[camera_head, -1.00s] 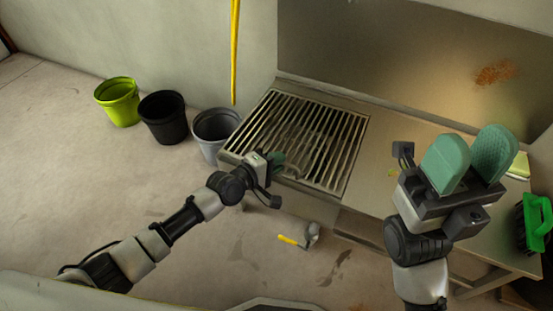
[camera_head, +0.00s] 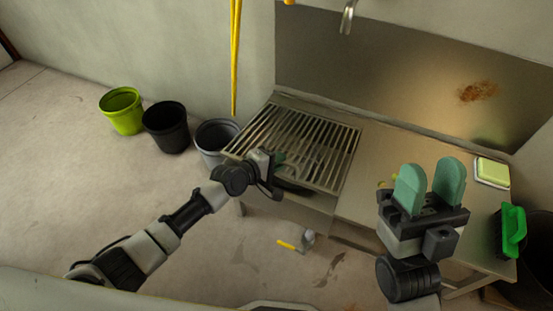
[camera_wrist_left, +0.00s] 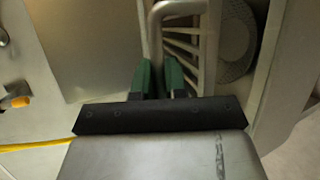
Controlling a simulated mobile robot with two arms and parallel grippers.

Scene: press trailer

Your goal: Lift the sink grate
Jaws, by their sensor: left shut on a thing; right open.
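The sink grate (camera_head: 300,140), a metal frame of parallel bars, lies over the sink at the left end of the steel counter. Its front edge looks raised, with a dark gap below it. My left gripper (camera_head: 279,160) is at the grate's front, shut on its bent metal handle. In the left wrist view the green fingers (camera_wrist_left: 158,78) close around the handle (camera_wrist_left: 154,35). Beside the grate bars there, a round drain (camera_wrist_left: 237,42) shows in the basin. My right gripper (camera_head: 430,185) is open and empty above the counter's right part.
Green (camera_head: 122,112), black (camera_head: 166,125) and grey (camera_head: 214,138) buckets stand left of the sink. A yellow-handled trowel (camera_head: 298,243) lies on the floor in front. A sponge (camera_head: 492,171) and a green brush (camera_head: 512,230) are at the right. A tap (camera_head: 347,18) hangs above.

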